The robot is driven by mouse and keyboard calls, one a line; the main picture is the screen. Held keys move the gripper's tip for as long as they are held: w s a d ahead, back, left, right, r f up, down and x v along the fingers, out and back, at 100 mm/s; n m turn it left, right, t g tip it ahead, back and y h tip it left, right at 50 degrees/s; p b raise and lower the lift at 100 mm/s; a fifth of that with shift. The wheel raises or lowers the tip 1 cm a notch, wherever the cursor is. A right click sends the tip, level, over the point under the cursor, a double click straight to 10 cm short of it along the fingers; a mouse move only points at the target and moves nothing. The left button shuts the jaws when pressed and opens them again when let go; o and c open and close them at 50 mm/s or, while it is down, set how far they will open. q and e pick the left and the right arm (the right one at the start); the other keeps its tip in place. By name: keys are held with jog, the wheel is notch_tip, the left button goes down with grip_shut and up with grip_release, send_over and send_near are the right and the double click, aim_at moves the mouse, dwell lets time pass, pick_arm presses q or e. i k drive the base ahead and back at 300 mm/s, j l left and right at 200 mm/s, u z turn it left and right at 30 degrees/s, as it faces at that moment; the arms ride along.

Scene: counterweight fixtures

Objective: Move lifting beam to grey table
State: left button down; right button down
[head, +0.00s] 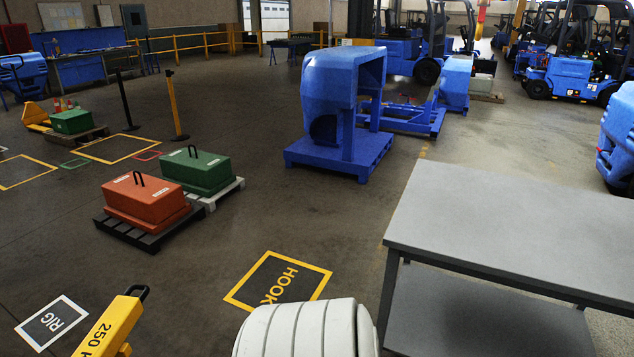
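A yellow beam (108,329) marked "250 K" shows at the bottom left edge, cut off by the frame. A black loop handle stands at its far end. I take it to be the lifting beam; what it rests on or hangs from is hidden. The grey table (520,225) stands at the right with a bare top and a lower shelf. Neither of my grippers is in view, so I cannot see whether anything is held.
Orange (145,202) and green (198,171) weights sit on pallets at the left. A blue counterweight (340,95) stands on a blue pallet (340,155) mid-floor. Open floor lies between the weights and the table.

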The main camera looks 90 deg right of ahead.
aim_at(505, 227)
jog(key=z, duration=3.45)
jog(key=i+j+z, duration=0.25)
jog(key=i+j, duration=0.3)
jog(key=i, duration=0.2)
jog(key=i+j, duration=0.15)
jog(key=i, duration=0.15)
jog(key=i+l, duration=0.15)
jog(key=i, duration=0.3)
jog(key=i+l, duration=0.15)
jog(key=i, duration=0.25)
